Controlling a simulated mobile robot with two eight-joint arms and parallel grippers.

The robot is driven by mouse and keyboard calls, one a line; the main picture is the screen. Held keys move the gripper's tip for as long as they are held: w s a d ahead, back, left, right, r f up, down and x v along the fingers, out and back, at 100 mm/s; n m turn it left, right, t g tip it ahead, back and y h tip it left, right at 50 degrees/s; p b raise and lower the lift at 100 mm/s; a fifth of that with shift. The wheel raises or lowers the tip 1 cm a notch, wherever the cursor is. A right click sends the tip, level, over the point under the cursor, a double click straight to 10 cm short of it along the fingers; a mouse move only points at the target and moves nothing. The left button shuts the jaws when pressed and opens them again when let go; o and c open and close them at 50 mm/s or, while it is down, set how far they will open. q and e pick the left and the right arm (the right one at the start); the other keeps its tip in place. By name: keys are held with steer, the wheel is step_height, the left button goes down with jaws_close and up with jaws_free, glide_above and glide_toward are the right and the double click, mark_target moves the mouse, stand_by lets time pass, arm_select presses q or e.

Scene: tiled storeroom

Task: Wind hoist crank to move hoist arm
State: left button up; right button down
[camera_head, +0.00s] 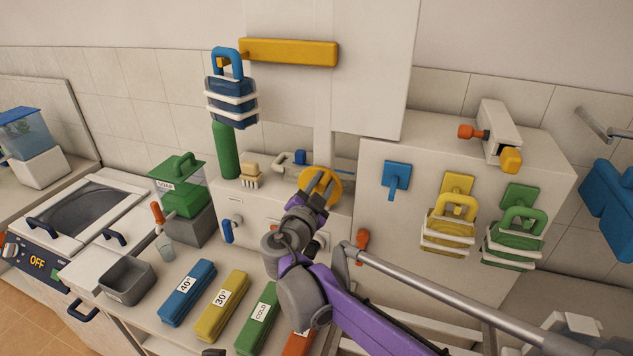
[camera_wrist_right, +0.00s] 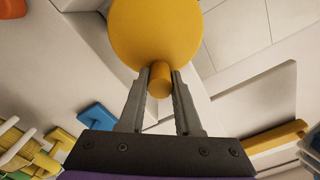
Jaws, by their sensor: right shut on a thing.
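The hoist crank is a yellow disc (camera_head: 333,192) on the front of the white post's base. It fills the top of the right wrist view (camera_wrist_right: 155,30), with a short yellow peg (camera_wrist_right: 160,82) sticking out. My right gripper (camera_head: 321,186) is shut on that peg, one finger on each side. The yellow hoist arm (camera_head: 288,53) lies roughly level across the white panel, pointing left. A blue block with white bands and a blue handle (camera_head: 231,100) hangs at its left end, above a green cylinder (camera_head: 225,150). My left gripper is not in view.
Blue, yellow, green and orange labelled blocks (camera_head: 187,292) lie along the counter front. A soap container (camera_head: 183,195) and grey bin (camera_head: 127,280) stand left. Yellow and green banded bundles (camera_head: 447,225) hang at right, beside a blue hook (camera_head: 396,178).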

steer(key=shift+s+d+f+m, duration=0.15)
steer(key=shift+d+f+m, duration=0.25)
steer(key=shift+m, duration=0.95)
steer(key=shift+s+d+f+m, duration=0.1)
steer(key=shift+d+f+m, duration=0.35)
steer(key=shift+m, duration=0.85)
steer(key=shift+s+d+f+m, duration=0.2)
steer(key=shift+f+m, duration=0.3)
steer(key=shift+m, duration=0.85)
steer(key=c, duration=0.6)
jaws_free()
glide_toward(336, 186)
steer(key=v, duration=0.4)
steer(key=shift+s+a, duration=0.1)
steer(key=shift+s, duration=0.25)
